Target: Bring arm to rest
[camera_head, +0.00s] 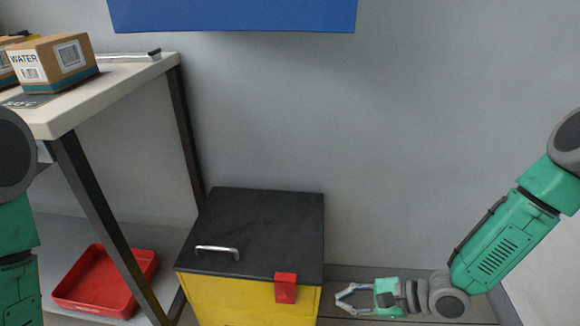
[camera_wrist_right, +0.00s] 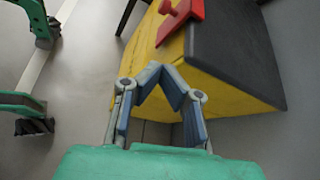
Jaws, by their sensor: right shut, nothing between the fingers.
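My right arm comes in from the right in the head view. Its gripper (camera_head: 343,297) is shut and empty, low beside the right side of a yellow box with a black lid (camera_head: 262,225). In the right wrist view the gripper's fingertips (camera_wrist_right: 163,70) meet in front of the box's yellow side (camera_wrist_right: 225,98), with nothing between them. I cannot tell whether they touch the box. My left arm shows only in part at the left edge of the head view, and its gripper is out of view.
The box has a metal handle (camera_head: 217,251) and a red latch (camera_head: 286,288). A table (camera_head: 125,88) at the left holds a cardboard WATER box (camera_head: 55,62). A red tray (camera_head: 103,281) lies beneath. A blue panel (camera_head: 235,14) hangs on the grey wall. The wall area above the lid is clear.

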